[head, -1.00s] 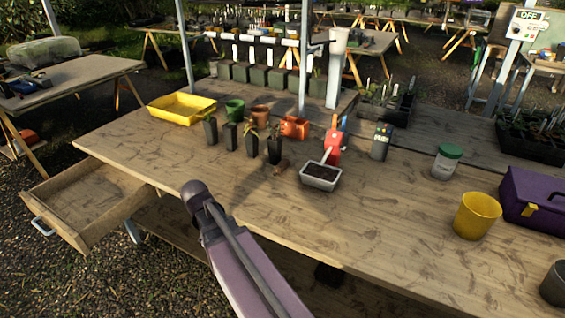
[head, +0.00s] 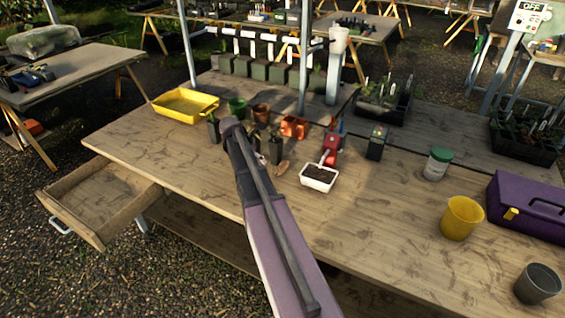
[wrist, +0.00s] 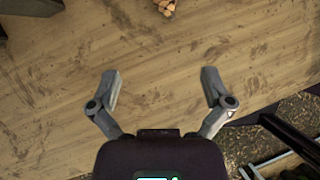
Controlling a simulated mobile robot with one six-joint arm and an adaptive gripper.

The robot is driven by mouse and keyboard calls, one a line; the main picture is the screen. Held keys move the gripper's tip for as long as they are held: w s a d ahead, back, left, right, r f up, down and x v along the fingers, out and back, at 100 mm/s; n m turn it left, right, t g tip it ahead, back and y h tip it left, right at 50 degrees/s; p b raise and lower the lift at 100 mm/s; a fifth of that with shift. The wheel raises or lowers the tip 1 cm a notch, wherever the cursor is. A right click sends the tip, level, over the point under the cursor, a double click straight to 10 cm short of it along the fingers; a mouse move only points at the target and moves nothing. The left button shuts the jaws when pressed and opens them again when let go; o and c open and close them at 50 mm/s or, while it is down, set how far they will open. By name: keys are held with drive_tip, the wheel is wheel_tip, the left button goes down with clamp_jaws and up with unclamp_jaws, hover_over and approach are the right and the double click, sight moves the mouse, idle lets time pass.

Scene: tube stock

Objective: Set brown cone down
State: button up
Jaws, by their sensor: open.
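The brown cone (wrist: 166,7) lies on the wooden bench top (wrist: 170,60) at the top edge of the wrist view, partly cut off. In the head view a small brown shape that looks like the cone (head: 281,168) lies on the bench between the dark seedling pots and the white soil tray. My gripper (wrist: 161,84) is open and empty above the bench, its two fingers spread wide. The cone is ahead of the fingertips and apart from them. In the head view my arm hides the gripper.
Dark seedling pots (head: 275,149) and a white soil tray (head: 319,178) stand near the cone. A yellow pot (head: 462,217), a purple toolbox (head: 530,207) and a green-lidded jar (head: 437,164) stand right. An open drawer (head: 98,200) juts out left. The front middle of the bench is clear.

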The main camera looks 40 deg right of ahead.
sight(281, 167)
drive_tip(key=d, duration=0.1)
drive_tip(key=d+r+n, duration=0.1)
drive_tip(key=d, duration=0.1)
drive_tip(key=w+d+r+n+p, duration=0.1)
drive_tip(key=shift+d+r, duration=0.15)
drive_tip(key=shift+d, duration=0.05)
drive_tip(key=shift+b+x, duration=3.7)
drive_tip(key=shift+x, duration=0.6)
drive_tip(key=shift+s+d+r, duration=0.1)
drive_tip(key=shift+s+d, duration=0.05)
drive_tip(key=b+x, duration=0.3)
drive_tip(key=shift+f, duration=0.4)
drive_tip(key=shift+b+x, duration=0.8)
drive_tip(key=shift+b, duration=0.05)
